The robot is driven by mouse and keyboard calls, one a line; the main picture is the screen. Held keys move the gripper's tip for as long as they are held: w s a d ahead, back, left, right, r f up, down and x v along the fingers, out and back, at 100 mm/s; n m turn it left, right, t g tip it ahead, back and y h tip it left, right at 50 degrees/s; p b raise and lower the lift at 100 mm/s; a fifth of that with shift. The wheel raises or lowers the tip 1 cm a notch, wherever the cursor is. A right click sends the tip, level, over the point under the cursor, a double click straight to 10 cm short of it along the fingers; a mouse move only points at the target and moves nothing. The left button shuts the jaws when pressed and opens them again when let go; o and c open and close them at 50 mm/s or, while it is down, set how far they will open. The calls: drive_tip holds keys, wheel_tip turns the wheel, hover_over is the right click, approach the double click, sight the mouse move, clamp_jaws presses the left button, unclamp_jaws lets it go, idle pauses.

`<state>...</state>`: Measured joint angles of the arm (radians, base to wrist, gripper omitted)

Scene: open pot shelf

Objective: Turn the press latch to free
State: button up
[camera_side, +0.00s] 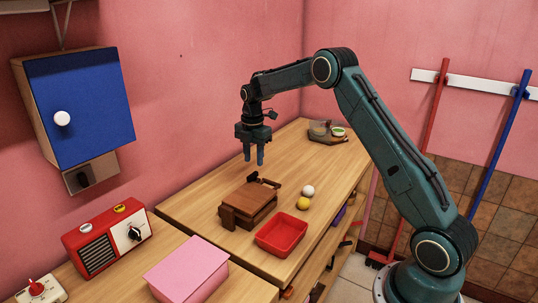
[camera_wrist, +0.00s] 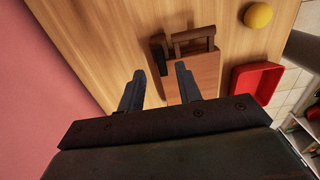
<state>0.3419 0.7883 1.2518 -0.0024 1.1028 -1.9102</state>
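The brown wooden press (camera_side: 250,203) sits on the wooden counter; its flat top (camera_wrist: 205,72) also shows in the wrist view. A brown handle-like bar (camera_wrist: 194,38) runs along one end, with a small dark block (camera_wrist: 158,50) beside it. Another dark upright piece (camera_side: 228,217) stands at the press's near left corner. I cannot tell for sure which part is the latch. My gripper (camera_side: 254,158) points down above and behind the press, apart from it. In the wrist view its two fingers (camera_wrist: 160,88) are spread with nothing between them; the gripper body hides the press's lower part.
A red tray (camera_side: 282,235), a yellow ball (camera_side: 303,203) and a white ball (camera_side: 308,191) lie right of the press. A pink box (camera_side: 187,269) and red radio (camera_side: 107,239) stand in front. A blue-doored cabinet (camera_side: 80,108) hangs left.

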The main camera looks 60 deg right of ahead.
sight(254, 173)
drive_tip(key=shift+f, duration=2.55)
clamp_jaws()
